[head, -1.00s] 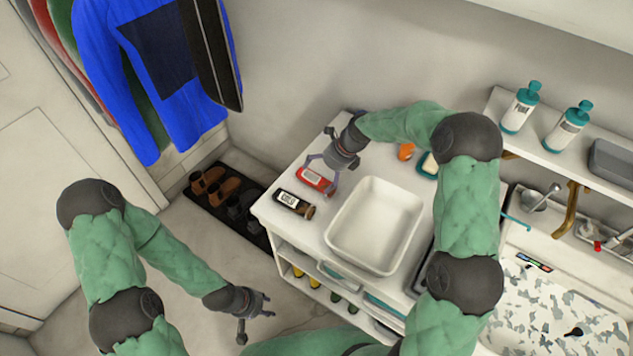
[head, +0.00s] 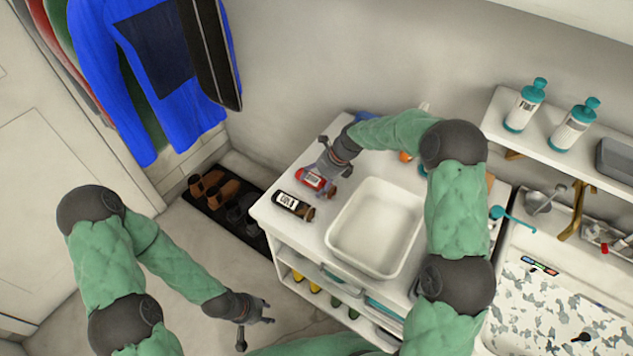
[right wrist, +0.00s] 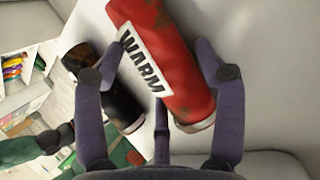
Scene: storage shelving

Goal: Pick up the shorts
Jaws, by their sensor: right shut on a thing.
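I cannot make out any shorts in these views. My right gripper (head: 322,172) is shut on a red bottle (head: 310,180) marked WARM, which lies on the white cabinet top. In the right wrist view the red bottle (right wrist: 165,60) lies between the fingers of the right gripper (right wrist: 160,85). A dark bottle (head: 293,206) marked COLD lies beside it, apart from the gripper; it also shows in the right wrist view (right wrist: 120,105). My left gripper (head: 256,326) is open and empty, low over the floor left of the cabinet.
An empty white basin (head: 372,235) takes up the middle of the cabinet top. A blue thing (head: 366,117) is partly hidden behind my right arm. Two pump bottles stand on the wall shelf (head: 560,165). A blue jacket (head: 150,80) hangs at left, above shoes on a dark mat.

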